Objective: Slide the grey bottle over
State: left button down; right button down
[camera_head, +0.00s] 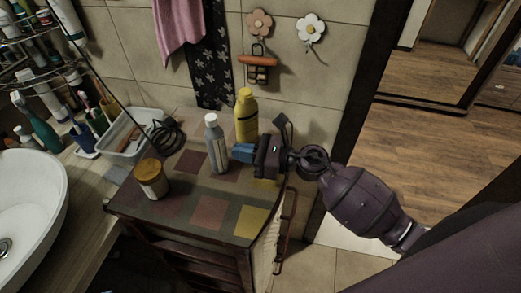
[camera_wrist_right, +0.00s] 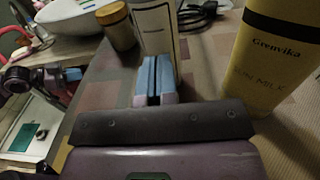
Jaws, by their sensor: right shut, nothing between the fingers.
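The grey bottle (camera_head: 216,146) with a white cap stands upright on the checked cabinet top (camera_head: 210,212). Its lower body, pale with a dark outline, shows in the right wrist view (camera_wrist_right: 153,28), partly hidden behind my fingers. My right gripper (camera_head: 235,152) is shut and empty. Its blue fingertips, also in the wrist view (camera_wrist_right: 155,62), point at the bottle's right side, very close to it; I cannot tell if they touch. What looks like my left gripper (camera_wrist_right: 72,75) shows at the left edge of the wrist view, its opening unclear.
A yellow bottle (camera_head: 246,116) stands behind my right gripper, near the wall. A jar with a tan lid (camera_head: 151,178) stands at the front left. A black cable (camera_head: 165,137) and a white basket (camera_head: 123,146) lie farther left. Bare top lies between grey bottle and jar.

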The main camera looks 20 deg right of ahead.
jog(key=shift+x, duration=0.8)
jog(key=x, duration=1)
jog(key=shift+a, duration=0.1)
